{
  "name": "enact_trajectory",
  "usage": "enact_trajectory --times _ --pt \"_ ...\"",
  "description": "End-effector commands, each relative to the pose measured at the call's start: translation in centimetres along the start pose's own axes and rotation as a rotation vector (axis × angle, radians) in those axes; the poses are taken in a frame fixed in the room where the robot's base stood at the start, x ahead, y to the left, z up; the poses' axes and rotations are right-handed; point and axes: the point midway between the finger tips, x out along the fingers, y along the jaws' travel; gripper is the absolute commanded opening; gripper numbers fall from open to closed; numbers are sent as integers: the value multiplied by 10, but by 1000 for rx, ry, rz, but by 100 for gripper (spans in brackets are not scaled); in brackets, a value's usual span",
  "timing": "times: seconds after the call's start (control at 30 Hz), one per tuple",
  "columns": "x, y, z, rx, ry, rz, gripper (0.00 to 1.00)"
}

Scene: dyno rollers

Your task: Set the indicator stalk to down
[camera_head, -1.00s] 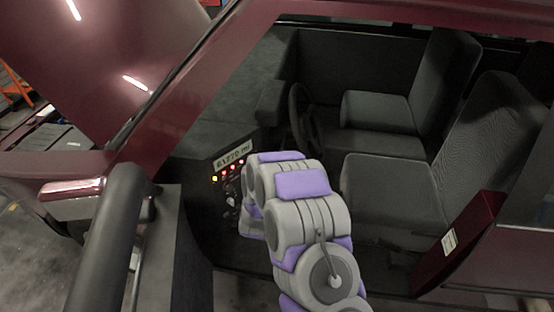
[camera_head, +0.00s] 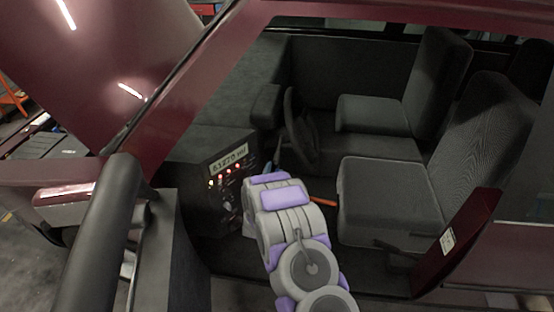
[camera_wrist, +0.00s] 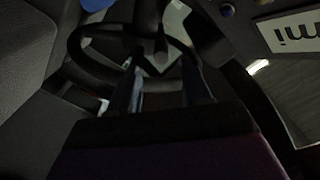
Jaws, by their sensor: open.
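The steering wheel (camera_head: 300,125) is inside the car, left of the seats. In the wrist view its dark rim (camera_wrist: 76,50) curves across the upper left, beyond my gripper (camera_wrist: 165,80). My two fingers are apart, with nothing visibly held between them. I cannot pick out the indicator stalk with certainty; a dark bar (camera_wrist: 148,18) shows above the fingers in the wrist view. A small blue piece (camera_head: 268,168) shows just above my arm in the head view, and I cannot tell what it is.
The dash panel (camera_head: 226,184) with lit lamps and a mileage display (camera_head: 228,160) is left of my arm. An orange bar (camera_head: 324,201) lies to its right, near the front seat (camera_head: 388,195). The red door frame (camera_head: 140,150) borders the opening.

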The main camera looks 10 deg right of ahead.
Motion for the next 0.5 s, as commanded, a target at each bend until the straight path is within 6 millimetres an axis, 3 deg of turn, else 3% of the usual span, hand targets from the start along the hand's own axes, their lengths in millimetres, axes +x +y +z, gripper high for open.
enact_trajectory --times 0.3,0.5 --pt "52 1 -1 3 4 0 48" --pt "73 1 -1 3 1 1 48"
